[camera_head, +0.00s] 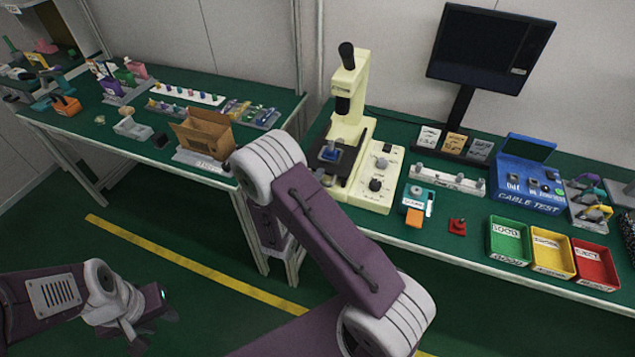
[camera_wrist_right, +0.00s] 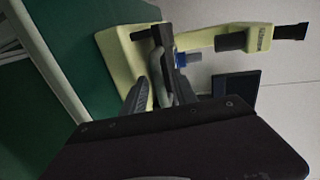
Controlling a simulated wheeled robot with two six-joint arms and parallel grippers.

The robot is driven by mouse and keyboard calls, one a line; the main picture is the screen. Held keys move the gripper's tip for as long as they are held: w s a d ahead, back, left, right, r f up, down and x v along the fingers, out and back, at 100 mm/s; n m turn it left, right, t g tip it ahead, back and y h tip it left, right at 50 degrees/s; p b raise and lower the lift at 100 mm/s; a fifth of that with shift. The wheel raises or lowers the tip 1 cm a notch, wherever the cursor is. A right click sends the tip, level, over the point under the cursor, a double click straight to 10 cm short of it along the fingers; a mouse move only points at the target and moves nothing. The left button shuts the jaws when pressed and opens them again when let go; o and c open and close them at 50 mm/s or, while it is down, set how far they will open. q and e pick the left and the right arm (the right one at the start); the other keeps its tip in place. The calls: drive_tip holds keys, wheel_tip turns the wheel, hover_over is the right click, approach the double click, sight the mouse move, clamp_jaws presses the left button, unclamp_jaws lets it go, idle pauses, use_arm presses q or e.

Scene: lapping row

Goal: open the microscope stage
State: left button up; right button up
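The cream microscope (camera_head: 348,125) stands on the right-hand green bench, with a black stage (camera_head: 353,163) and a blue piece (camera_head: 331,154) on it. In the right wrist view the microscope (camera_wrist_right: 112,45) lies sideways, with its dark stage (camera_wrist_right: 158,38) and the blue piece (camera_wrist_right: 182,60) beyond my fingers. My right gripper (camera_wrist_right: 160,92) appears open, its two dark fingers apart. A grey curved part (camera_wrist_right: 166,75) shows between them; I cannot tell whether they touch it. The right gripper is hidden behind my arm in the head view. My left gripper (camera_head: 155,305) is low at left, over the floor.
A monitor (camera_head: 490,45), blue cable tester (camera_head: 527,180) and green (camera_head: 509,241), yellow (camera_head: 552,253) and red (camera_head: 595,264) bins stand right of the microscope. A red joystick-like piece (camera_head: 457,227) sits near the front edge. A cardboard box (camera_head: 203,135) stands on the left bench.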

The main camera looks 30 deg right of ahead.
clamp_jaws()
idle(1.4)
